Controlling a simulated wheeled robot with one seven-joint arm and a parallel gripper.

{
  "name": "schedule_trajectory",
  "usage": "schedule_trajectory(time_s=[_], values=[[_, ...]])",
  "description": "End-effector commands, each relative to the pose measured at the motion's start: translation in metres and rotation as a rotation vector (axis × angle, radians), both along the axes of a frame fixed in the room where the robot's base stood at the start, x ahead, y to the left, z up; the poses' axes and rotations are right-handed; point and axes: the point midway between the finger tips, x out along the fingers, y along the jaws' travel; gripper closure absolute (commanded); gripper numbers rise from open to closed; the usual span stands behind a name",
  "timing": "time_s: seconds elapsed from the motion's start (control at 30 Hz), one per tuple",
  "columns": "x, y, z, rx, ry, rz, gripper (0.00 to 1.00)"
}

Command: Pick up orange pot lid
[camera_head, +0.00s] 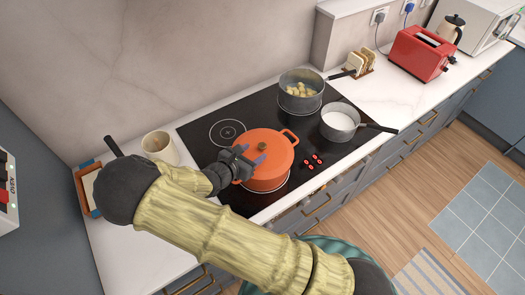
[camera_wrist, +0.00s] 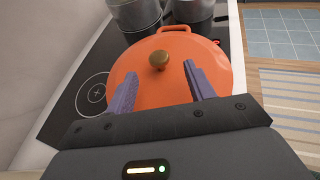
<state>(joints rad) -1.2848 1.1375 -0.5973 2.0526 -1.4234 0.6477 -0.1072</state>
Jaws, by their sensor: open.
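The orange pot lid (camera_head: 272,150) sits on the orange pot (camera_head: 268,183) on the black cooktop in the head view. The lid fills the middle of the wrist view (camera_wrist: 168,90), with its round brass-coloured knob (camera_wrist: 158,59) near the top centre. My gripper (camera_head: 250,160) is at the left side of the lid in the head view. In the wrist view its two purple fingers (camera_wrist: 160,88) are spread apart over the lid, on the near side of the knob. Nothing is between them. I cannot tell whether the fingertips touch the lid.
A grey pot with yellowish pieces (camera_head: 301,103) and a saucepan of white contents (camera_head: 340,132) stand behind and right of the orange pot. A beige crock (camera_head: 158,150) stands left. A red toaster (camera_head: 419,54) is at the back right.

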Motion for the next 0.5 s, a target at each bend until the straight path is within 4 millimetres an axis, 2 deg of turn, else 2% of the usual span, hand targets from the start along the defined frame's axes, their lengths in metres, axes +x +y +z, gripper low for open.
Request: schedule_trajectory(time_s=[0.3,0.5], values=[[0.028,-0.020,-0.013,-0.003,-0.001,-0.001,0.46],[0.032,-0.022,-0.018,0.000,0.000,0.000,0.46]])
